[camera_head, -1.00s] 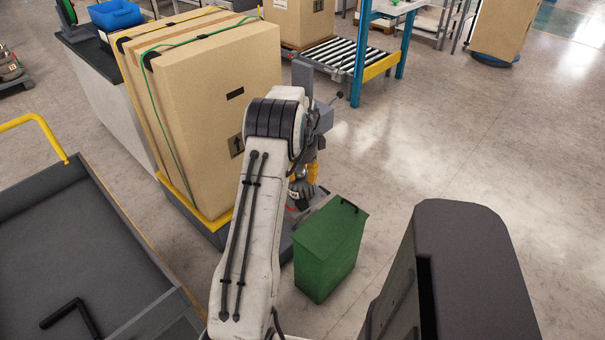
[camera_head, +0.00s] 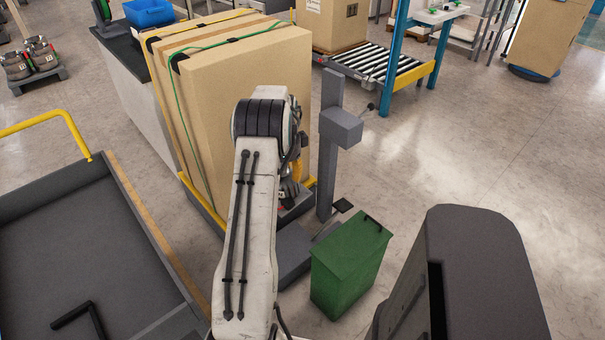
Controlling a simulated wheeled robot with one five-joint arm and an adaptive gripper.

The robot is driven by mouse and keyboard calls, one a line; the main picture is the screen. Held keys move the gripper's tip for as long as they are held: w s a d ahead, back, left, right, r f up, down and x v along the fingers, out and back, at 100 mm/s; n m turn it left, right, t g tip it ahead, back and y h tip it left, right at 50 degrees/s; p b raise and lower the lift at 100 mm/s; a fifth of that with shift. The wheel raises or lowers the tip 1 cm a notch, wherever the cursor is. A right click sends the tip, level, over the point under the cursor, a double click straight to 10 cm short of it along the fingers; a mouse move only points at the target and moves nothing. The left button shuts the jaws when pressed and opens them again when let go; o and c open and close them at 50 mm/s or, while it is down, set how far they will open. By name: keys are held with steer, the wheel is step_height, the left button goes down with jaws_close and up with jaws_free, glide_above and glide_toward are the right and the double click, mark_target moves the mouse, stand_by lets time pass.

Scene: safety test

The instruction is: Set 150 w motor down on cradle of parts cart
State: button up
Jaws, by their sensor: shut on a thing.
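My gripper (camera_head: 289,189) is partly in view beyond my white arm, in front of the large cardboard box. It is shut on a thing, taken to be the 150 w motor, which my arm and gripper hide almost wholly. A dark grey cart (camera_head: 130,255) with a raised rim and a yellow handle stands at the left and looks like the parts cart. A black angled bar lies on its bed near the bottom edge. I cannot make out which part is the cradle. My gripper is apart from this cart, to its right.
A strapped cardboard box (camera_head: 250,85) stands close behind my gripper. A grey post (camera_head: 328,150) with a box and lever and a green bin (camera_head: 350,268) stand right of my arm. A roller conveyor (camera_head: 375,63) is further back.

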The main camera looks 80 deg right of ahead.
steer(key=w+a+r+n, duration=0.1)
steer(key=w+a+n, duration=0.15)
steer(key=w, duration=0.75)
steer(key=w+a+r+n, duration=0.15)
steer(key=w+a, duration=0.25)
steer(key=w, duration=0.6)
steer(key=w+a+n, duration=0.4)
steer(key=w+a, duration=0.9)
steer(key=w, duration=0.2)
steer(key=w+a+r+n, duration=0.15)
steer(key=w+a, duration=0.25)
steer(key=a, duration=0.8)
steer(key=w+a+n+y, duration=0.1)
steer(key=w+a+n, duration=0.15)
steer(key=a, duration=0.85)
steer(key=w+a+r+n, duration=0.15)
steer(key=w+a, duration=0.35)
steer(key=a, duration=0.7)
step_height(320, 180, down, 8)
steer(key=s+m+t+b, duration=0.1)
steer(key=m+b, duration=0.3)
steer(key=m, duration=0.9)
steer(key=shift+s+a, duration=0.2)
steer(key=shift+s, duration=0.35)
steer(key=shift+m, duration=0.35)
